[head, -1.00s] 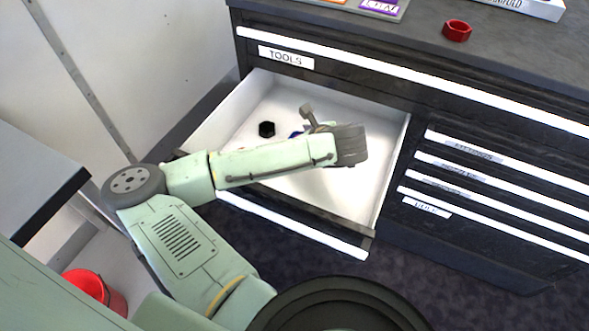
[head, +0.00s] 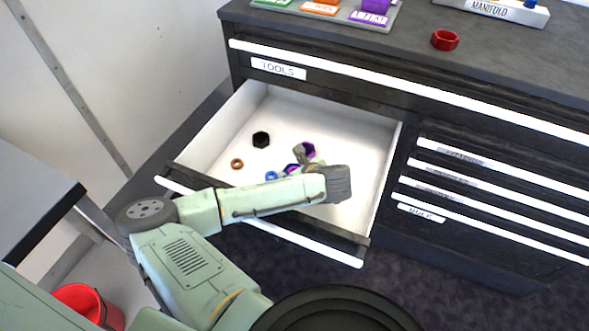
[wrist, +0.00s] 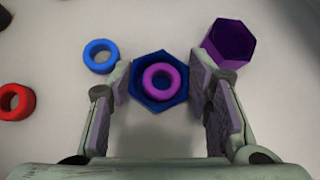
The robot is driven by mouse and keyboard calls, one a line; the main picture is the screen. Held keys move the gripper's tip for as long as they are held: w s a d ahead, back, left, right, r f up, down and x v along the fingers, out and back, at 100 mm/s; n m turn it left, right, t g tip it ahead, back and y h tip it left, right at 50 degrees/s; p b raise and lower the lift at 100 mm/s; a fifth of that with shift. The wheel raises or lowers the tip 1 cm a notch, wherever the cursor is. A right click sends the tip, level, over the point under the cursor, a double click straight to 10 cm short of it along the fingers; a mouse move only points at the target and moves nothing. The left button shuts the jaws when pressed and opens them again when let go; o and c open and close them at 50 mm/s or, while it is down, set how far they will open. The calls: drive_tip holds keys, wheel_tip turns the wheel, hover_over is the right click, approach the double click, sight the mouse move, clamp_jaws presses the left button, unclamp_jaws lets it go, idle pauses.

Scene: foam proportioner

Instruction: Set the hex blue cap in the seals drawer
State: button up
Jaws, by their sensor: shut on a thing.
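The hex blue cap (wrist: 158,106) lies between the two fingers of my gripper (wrist: 160,90) in the wrist view, with a small purple ring (wrist: 176,82) seen within its outline. I cannot tell if that ring is inside the cap or on it. My gripper is shut on the cap, over the white floor of the open drawer (head: 350,135). In the head view my gripper (head: 301,158) is partly hidden by my arm, and only a bit of blue and purple shows by it. Closed drawers (head: 480,185) stand at the right; their labels are too blurred to tell which says seals.
In the open drawer lie a black hex piece (head: 261,139), a brown-orange ring (head: 237,163), a blue ring (wrist: 101,56) and a purple hex piece (wrist: 230,42) close to my right finger. A red hex ring (head: 445,40) sits on the dark cabinet top.

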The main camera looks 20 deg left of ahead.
drive_tip(key=o, duration=1.4)
drive_tip(key=shift+o, duration=0.2)
drive_tip(key=shift+r, duration=0.1)
drive_tip(key=b+v, duration=0.1)
drive_tip(key=v, duration=1.1)
